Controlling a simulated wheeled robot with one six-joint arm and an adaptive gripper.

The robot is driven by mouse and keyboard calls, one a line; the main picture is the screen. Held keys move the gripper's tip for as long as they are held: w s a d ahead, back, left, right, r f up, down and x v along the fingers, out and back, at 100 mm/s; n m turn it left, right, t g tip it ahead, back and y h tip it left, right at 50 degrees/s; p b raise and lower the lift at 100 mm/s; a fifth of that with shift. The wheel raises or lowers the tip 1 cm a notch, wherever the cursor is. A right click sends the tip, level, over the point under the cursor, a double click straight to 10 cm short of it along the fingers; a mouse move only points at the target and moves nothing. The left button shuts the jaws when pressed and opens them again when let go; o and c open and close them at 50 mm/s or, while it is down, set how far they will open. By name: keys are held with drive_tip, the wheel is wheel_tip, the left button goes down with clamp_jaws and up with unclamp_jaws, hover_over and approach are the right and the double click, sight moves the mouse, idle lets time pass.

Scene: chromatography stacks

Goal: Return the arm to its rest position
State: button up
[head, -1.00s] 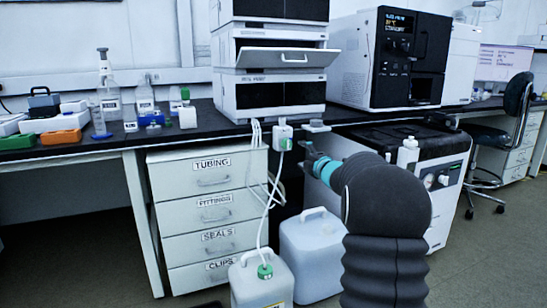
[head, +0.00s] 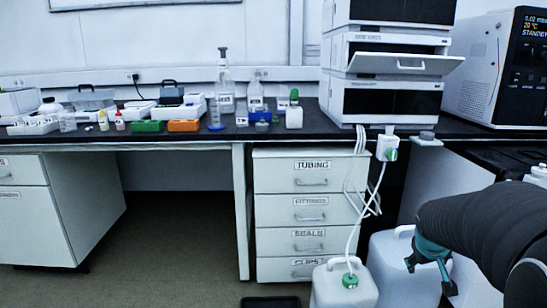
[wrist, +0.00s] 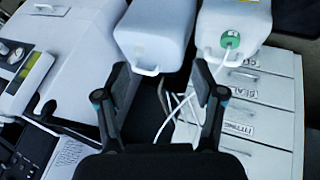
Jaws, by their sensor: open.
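My arm, dark grey, enters the head view from the right edge. My gripper (head: 430,274), with teal parts, hangs at its end, pointing down in front of a white jug. In the wrist view my gripper (wrist: 159,95) shows two dark fingers spread wide apart. It is open, with nothing between the fingers. Beyond them are two white jugs, a plain one (wrist: 153,38) and one with a green cap (wrist: 235,22). In the head view the gripper overlaps the plain jug (head: 388,262); I cannot tell the exact gap.
The green-capped jug (head: 335,288) stands before the labelled drawer unit (head: 285,215), with thin tubes running up. The stacked instrument (head: 392,101) has one panel tilted out. Bottles and boxes stand on the dark bench (head: 300,130). Floor (head: 170,230) is clear at left.

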drive_tip(key=s+a+r+y+p, duration=0.2)
drive_tip(key=s+a+r, duration=0.3)
drive_tip(key=s+a, duration=0.5)
drive_tip(key=s+a+r+y+p, duration=0.2)
drive_tip(key=s+a+r+p, duration=0.3)
drive_tip(key=s+a, duration=0.6)
drive_tip(key=shift+s+a+r, duration=0.25)
drive_tip(key=shift+s+r, duration=0.5)
drive_tip(key=shift+s, duration=0.1)
